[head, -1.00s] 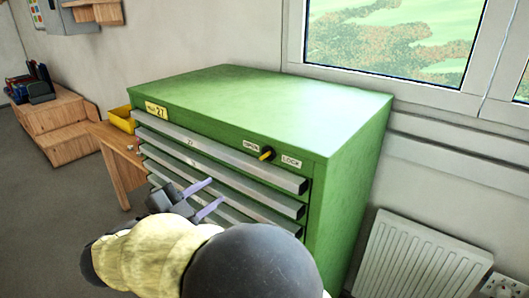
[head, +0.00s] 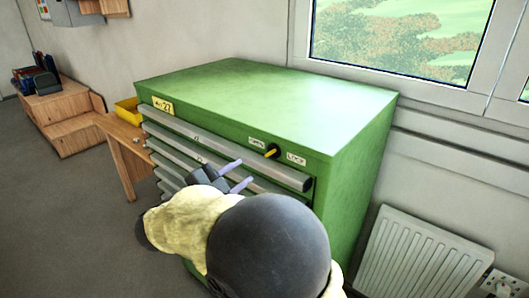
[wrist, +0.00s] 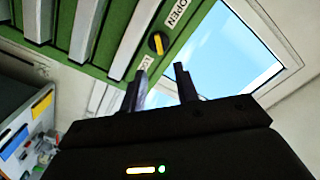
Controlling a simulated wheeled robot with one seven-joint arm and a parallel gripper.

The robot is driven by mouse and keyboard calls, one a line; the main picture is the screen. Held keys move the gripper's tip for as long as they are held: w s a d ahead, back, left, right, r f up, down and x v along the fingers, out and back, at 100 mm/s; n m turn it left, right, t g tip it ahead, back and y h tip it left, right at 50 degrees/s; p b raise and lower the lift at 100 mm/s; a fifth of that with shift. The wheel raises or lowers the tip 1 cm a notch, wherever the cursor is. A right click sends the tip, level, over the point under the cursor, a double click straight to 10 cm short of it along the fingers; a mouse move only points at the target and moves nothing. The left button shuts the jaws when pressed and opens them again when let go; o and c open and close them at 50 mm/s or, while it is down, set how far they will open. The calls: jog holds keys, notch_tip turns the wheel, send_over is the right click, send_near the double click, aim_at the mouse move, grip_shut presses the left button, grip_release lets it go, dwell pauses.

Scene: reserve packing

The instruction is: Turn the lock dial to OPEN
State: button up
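The lock dial (head: 272,151) is a black round knob with a yellow pointer bar, on the upper front of the green drawer cabinet (head: 270,97). The OPEN label (head: 256,142) is to its left and the LOCK label (head: 296,158) to its right. In the head view the yellow bar slants down to the left. In the wrist view the dial (wrist: 157,43) is beyond my fingertips. My gripper (head: 239,175) is open and empty, in front of the upper drawers, below and left of the dial and apart from it.
Long grey drawer handles (head: 222,148) run across the cabinet front below the dial. A yellow bin (head: 128,111) and a wooden table (head: 121,134) stand at the cabinet's left. A white radiator (head: 422,258) is on the wall at the right. Grey floor (head: 75,200) is clear at the left.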

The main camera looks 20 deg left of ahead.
aim_at(270, 154)
jog(key=p+x, duration=0.2)
jog(key=x, duration=0.8)
jog(key=shift+d+p, duration=0.2)
jog(key=shift+p, duration=0.15)
jog(key=shift+s+r, duration=0.1)
jog(key=shift+s, duration=0.05)
jog(key=shift+a, duration=0.1)
grip_shut()
